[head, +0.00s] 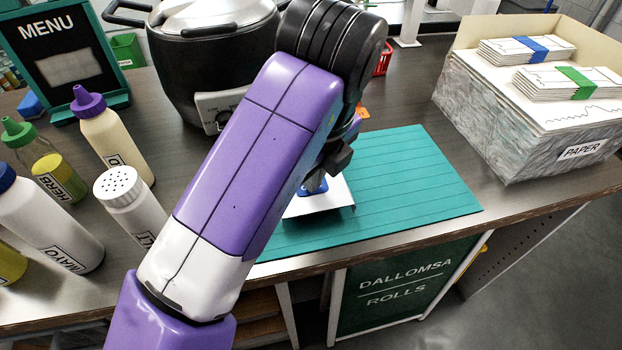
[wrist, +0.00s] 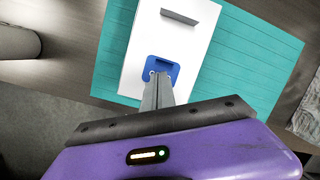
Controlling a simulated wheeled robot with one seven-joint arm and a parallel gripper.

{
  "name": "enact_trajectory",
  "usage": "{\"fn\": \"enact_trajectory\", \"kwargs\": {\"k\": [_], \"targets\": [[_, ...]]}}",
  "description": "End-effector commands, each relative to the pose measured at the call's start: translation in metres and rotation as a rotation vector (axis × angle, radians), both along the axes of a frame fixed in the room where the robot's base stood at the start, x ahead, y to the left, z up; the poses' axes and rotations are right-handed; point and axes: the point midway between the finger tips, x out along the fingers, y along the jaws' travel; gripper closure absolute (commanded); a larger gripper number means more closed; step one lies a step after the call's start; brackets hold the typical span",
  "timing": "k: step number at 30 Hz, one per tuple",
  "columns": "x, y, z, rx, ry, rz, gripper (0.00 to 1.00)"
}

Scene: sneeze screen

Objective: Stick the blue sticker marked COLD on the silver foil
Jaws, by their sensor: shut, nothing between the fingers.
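A small blue square piece (wrist: 174,70) lies on a white board (wrist: 140,60) in the wrist view; no COLD lettering can be read on it. In the head view a bit of blue (head: 317,187) shows beside my arm, over the white board (head: 325,203). My gripper (wrist: 158,75) is shut and empty, its fingertips over the blue piece; I cannot tell whether they touch it. In the head view my arm hides most of the gripper. Crumpled silver, foil-like covering (head: 485,120) is on the side of the PAPER box at the right.
A teal mat (head: 420,180) lies under the board, with bare mat to its right. Bottles and a shaker (head: 125,190) stand at the left. A black cooker (head: 215,60) and a menu stand (head: 60,60) are behind. The counter's front edge is close to the mat.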

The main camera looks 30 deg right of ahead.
Motion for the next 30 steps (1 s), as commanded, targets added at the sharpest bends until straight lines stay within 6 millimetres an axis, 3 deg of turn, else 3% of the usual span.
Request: {"fn": "enact_trajectory", "kwargs": {"k": [22, 30], "targets": [[0.000, 0.000, -0.002, 0.000, 0.001, 0.000, 1.00], [0.000, 0.000, 0.011, 0.000, 0.000, 0.000, 1.00]]}}
